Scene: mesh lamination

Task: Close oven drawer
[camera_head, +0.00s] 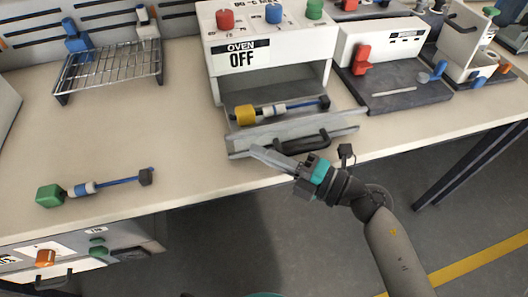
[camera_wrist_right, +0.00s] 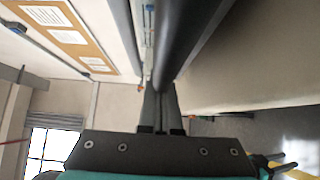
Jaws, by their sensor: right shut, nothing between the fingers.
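The white oven (camera_head: 240,80) stands on the bench with a label reading OVEN OFF. Its grey drawer (camera_head: 240,141) is pulled out at the front, with a dark handle (camera_head: 303,143) on its face. A tool with a yellow head and blue-and-white shaft (camera_head: 247,115) lies in the drawer. My right gripper (camera_head: 256,150) is shut and empty, its fingers pointing left in front of the drawer face, close to the handle. I cannot tell whether it touches the drawer. The shut fingers also show in the right wrist view (camera_wrist_right: 160,92), below dark bars. My left gripper is not in view.
A wire rack (camera_head: 110,68) stands at the back left. A green-headed tool (camera_head: 82,190) lies on the bench at left. A white station with a dark base (camera_head: 410,90) stands right of the oven. The bench between the green-headed tool and drawer is clear.

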